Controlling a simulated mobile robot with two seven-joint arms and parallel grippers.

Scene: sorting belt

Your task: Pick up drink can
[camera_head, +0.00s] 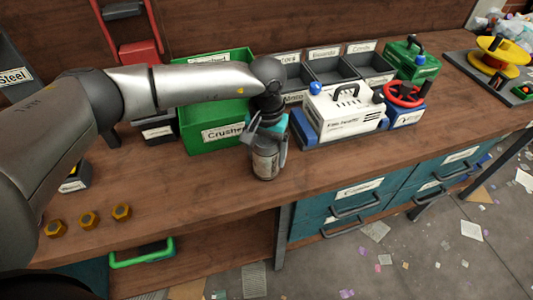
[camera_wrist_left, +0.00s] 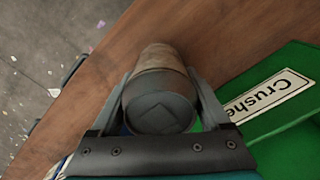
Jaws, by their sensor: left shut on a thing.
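The drink can (camera_head: 265,163) stands upright on the wooden bench near its front edge, in front of the green bin. It is a worn grey-brown cylinder. My left gripper (camera_head: 267,150) points down over it, with its fingers on both sides of the can. In the left wrist view the can (camera_wrist_left: 160,98) sits between the two fingers of my left gripper (camera_wrist_left: 163,95), its dark round top facing the camera. The gripper is shut on the can. I cannot tell whether the can's base touches the bench. My right gripper is not in view.
The green bin (camera_head: 197,136) labelled "Crusher" stands directly behind the can. A white machine (camera_head: 342,112) with a handle is to the right, with grey trays (camera_head: 330,70) behind it. Several hex nuts (camera_head: 88,219) lie at the left.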

